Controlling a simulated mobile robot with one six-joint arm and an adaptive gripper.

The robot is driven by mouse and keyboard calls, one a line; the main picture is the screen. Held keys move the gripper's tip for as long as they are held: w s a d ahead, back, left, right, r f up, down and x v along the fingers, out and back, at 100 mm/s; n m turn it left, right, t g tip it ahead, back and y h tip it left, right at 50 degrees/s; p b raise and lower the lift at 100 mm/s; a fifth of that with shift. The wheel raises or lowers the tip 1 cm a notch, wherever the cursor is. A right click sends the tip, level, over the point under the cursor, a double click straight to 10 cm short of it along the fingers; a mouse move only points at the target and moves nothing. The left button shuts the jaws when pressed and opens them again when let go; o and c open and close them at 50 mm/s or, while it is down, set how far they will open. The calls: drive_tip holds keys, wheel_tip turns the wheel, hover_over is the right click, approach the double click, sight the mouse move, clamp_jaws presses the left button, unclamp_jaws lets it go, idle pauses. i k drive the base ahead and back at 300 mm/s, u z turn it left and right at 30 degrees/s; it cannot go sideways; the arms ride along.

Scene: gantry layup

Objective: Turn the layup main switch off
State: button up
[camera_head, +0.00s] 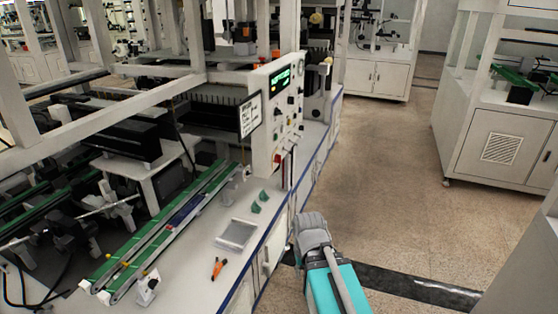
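A pale control panel (284,112) stands upright at the near end of the gantry layup, with a lit green display (280,79) and several small buttons and knobs. A small red part (277,158) sits low on the panel, with a dark lever-like part (291,166) beside it; which one is the main switch, and its position, are too small to tell. The grey end of my arm, with my gripper (311,224), is in front of the bench's right side, below the panel and apart from it. Its fingers cannot be made out.
The white bench (205,262) with a blue edge holds a green conveyor (170,230), a clear tray (236,234), an orange tool (218,268) and small green parts (260,202). Open floor (400,180) lies to the right. A white cabinet (495,145) stands at the far right.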

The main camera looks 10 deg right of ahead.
sight(278, 158)
drive_tip(key=k, duration=1.3)
drive_tip(key=z, duration=0.35)
drive_tip(key=i, duration=1.9)
drive_tip(key=u, duration=0.55)
